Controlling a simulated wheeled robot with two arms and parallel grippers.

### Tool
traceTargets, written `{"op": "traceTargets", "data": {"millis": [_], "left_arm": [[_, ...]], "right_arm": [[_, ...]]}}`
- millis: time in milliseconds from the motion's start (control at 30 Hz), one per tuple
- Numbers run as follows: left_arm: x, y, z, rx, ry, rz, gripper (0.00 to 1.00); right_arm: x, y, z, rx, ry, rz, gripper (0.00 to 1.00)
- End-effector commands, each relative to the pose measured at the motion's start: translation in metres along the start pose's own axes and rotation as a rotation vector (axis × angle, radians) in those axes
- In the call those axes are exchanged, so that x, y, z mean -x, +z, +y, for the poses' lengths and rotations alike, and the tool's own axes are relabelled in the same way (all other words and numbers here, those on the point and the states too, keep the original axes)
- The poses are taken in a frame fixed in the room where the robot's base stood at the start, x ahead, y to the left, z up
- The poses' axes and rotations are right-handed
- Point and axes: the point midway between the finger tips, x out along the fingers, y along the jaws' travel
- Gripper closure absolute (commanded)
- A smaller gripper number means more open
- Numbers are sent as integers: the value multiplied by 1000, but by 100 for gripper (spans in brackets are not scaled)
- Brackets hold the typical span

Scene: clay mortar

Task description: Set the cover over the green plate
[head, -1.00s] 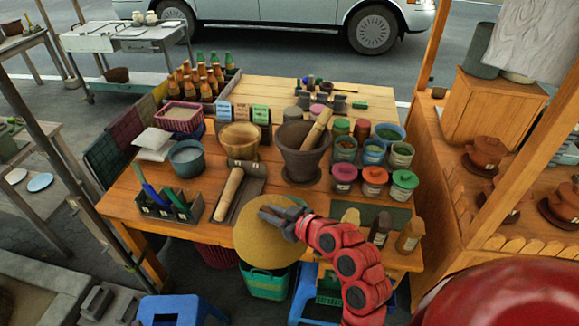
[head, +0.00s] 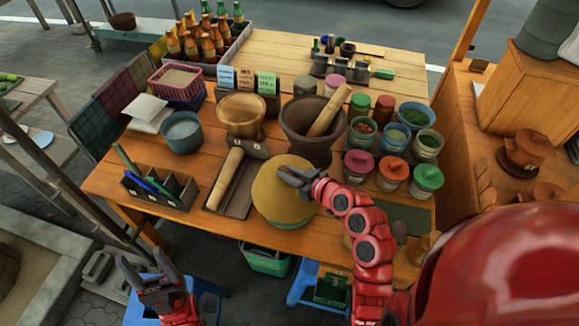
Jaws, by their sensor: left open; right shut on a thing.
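The cover (head: 283,205), a round tan, slightly domed disc, is at the table's front middle. My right gripper (head: 286,174) is shut on its upper part. I cannot tell whether the cover touches the tabletop. My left gripper (head: 145,268) is open and empty, low in front of the table at the left.
A dark mortar (head: 302,150) with a pestle stands just behind the cover. Lidded jars (head: 358,165) crowd the right. A pen box (head: 160,190) is at the left.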

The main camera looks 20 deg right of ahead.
Motion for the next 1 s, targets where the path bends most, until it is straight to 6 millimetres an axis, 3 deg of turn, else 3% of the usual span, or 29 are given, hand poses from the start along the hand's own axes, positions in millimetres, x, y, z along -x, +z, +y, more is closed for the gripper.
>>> {"op": "traceTargets", "data": {"millis": [467,800,1000], "left_arm": [[19,3,1,0,0,0,40],[58,10,3,0,0,0,40],[69,12,3,0,0,0,40]], "right_arm": [[-18,44,0,-1,-1,-2,100],[-31,76,0,-1,-1,-1,100],[-35,84,0,0,-1,-1,100]]}}
